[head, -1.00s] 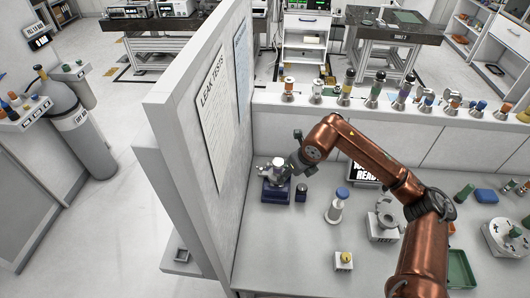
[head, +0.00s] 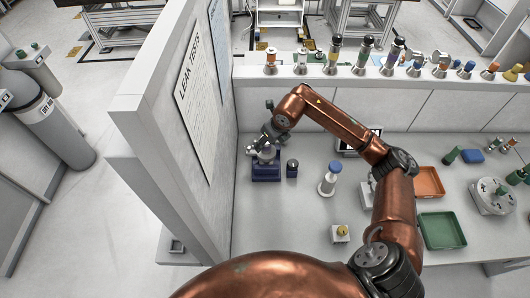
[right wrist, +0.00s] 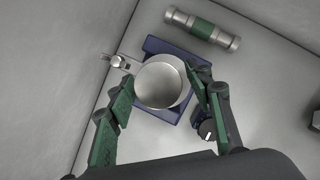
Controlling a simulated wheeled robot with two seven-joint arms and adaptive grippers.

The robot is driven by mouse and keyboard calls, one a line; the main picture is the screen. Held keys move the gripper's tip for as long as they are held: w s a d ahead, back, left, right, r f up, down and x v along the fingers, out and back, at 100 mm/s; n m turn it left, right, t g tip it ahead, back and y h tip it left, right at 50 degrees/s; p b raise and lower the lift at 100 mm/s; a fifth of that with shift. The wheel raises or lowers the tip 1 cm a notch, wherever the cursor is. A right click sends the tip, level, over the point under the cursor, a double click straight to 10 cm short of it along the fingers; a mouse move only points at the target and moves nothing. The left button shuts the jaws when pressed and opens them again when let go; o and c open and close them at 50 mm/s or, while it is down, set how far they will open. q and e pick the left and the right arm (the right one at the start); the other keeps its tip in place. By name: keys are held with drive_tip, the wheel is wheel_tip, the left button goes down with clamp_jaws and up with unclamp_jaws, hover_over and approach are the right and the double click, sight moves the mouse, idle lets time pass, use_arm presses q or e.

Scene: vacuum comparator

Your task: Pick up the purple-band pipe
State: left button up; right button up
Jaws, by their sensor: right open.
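A tall metal pipe with a purple-looking band (head: 393,57) stands upright on the back ledge in the head view, right of the green-band pipe. My right gripper (head: 264,142) is far to its left, over a blue-based device (head: 265,172) beside the partition. In the right wrist view my right gripper (right wrist: 160,82) is open, its green-padded fingers on either side of a round silver part (right wrist: 160,84) on the blue base. I cannot tell whether the fingers touch it. My left gripper is not in view.
A metal pipe with a green band (right wrist: 203,28) lies beyond the blue base in the right wrist view. A blue-topped white post (head: 329,180), a small block with a yellow knob (head: 341,232) and a green tray (head: 442,230) are on the bench. The partition (head: 165,120) is close on the left.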

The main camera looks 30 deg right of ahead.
drive_tip(key=shift+w+f, duration=0.2)
drive_tip(key=shift+f, duration=0.3)
drive_tip(key=shift+c, duration=0.4)
clamp_jaws()
drive_tip(key=shift+r, duration=0.1)
